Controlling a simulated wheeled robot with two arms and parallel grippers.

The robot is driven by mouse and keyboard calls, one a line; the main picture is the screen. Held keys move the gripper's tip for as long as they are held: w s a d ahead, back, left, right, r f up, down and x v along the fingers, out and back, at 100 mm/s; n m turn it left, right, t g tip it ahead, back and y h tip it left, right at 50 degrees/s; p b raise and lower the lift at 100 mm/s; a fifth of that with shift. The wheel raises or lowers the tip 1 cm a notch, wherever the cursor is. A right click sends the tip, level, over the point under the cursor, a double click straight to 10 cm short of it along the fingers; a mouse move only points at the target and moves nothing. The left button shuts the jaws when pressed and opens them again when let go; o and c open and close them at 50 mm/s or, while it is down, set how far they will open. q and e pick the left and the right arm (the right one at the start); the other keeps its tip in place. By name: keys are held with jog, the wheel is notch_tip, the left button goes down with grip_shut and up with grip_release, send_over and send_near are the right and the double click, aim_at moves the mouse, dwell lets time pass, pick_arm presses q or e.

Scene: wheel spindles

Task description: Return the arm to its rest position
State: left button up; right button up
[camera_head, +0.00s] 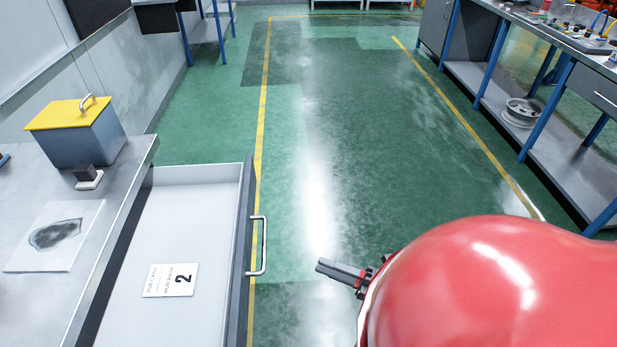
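My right gripper (342,272) shows at the lower middle, its grey fingers pointing left, over the green floor. It is to the right of the open drawer's handle (259,246) and looks apart from it. The fingers are seen nearly edge-on, so I cannot tell whether they are open or shut. Nothing shows held in them. My red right arm (480,285) fills the lower right and hides part of the gripper. My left gripper is not in view.
The left bench carries a yellow-lidded box (80,135), a small dark block (87,174) and a stained sheet (58,236). A wheel rim (522,110) lies on the right bench's lower shelf. The middle floor is clear.

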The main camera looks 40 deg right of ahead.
jog(key=shift+s+d, duration=0.2)
jog(key=shift+s, duration=0.15)
jog(key=shift+f, duration=0.1)
